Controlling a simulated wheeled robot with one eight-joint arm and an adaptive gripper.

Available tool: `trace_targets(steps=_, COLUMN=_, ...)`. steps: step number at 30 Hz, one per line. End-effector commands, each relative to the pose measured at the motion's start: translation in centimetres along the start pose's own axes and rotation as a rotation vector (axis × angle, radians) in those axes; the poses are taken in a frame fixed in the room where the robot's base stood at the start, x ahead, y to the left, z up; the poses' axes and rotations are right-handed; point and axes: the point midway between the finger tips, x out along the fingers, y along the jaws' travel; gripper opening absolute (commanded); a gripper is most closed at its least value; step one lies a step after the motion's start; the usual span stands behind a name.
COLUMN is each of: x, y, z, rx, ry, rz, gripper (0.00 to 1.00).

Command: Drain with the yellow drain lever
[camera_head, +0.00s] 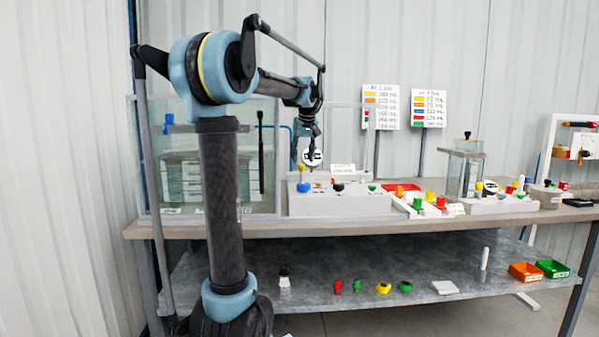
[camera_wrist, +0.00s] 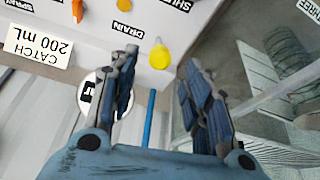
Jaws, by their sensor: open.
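My gripper (camera_wrist: 158,82) is open and empty. Its two blue-and-black fingers point toward the panel, with the lever just beyond and between the fingertips in the picture; no contact shows. In the head view my gripper (camera_head: 311,150) hangs above the left end of the white control box (camera_head: 345,204). A small yellow part (camera_head: 301,171) shows there above a blue knob; I cannot tell whether it is the drain lever.
A clear tank (camera_head: 262,180) stands left of the box. Coloured knobs (camera_head: 428,200) and a smaller clear vessel (camera_head: 465,165) stand further right on the bench.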

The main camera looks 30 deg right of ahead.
Motion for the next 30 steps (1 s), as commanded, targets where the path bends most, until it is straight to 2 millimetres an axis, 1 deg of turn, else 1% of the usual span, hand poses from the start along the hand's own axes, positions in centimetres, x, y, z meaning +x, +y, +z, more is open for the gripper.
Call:
trace_targets(steps=1, x=0.9, y=0.0, z=0.0, rx=-0.001, ry=0.000, rz=0.000, gripper=0.44)
trace_targets(steps=6, x=3.8, y=0.0, z=0.0, rx=0.001, ry=0.000, rz=0.000, gripper=0.44)
trace_targets(steps=12, x=6.1, y=0.0, z=0.0, rx=0.000, ry=0.000, rz=0.000, gripper=0.44)
trace_targets(steps=18, x=6.9, y=-0.1, z=0.0, rx=-0.001, ry=0.000, rz=-0.001, gripper=0.44)
trace_targets(steps=25, x=7.0, y=-0.1, z=0.0, rx=0.000, ry=0.000, rz=-0.001, gripper=0.44)
trace_targets(steps=26, x=7.0, y=-0.1, z=0.0, rx=0.000, ry=0.000, rz=-0.001, gripper=0.42)
trace_targets(steps=27, x=7.0, y=-0.1, z=0.0, rx=0.000, ry=0.000, rz=-0.001, gripper=0.33)
trace_targets(steps=29, x=7.0, y=-0.1, z=0.0, rx=0.000, ry=0.000, rz=-0.001, gripper=0.19)
trace_targets(steps=30, x=7.0, y=-0.1, z=0.0, rx=0.000, ry=0.000, rz=-0.001, gripper=0.10)
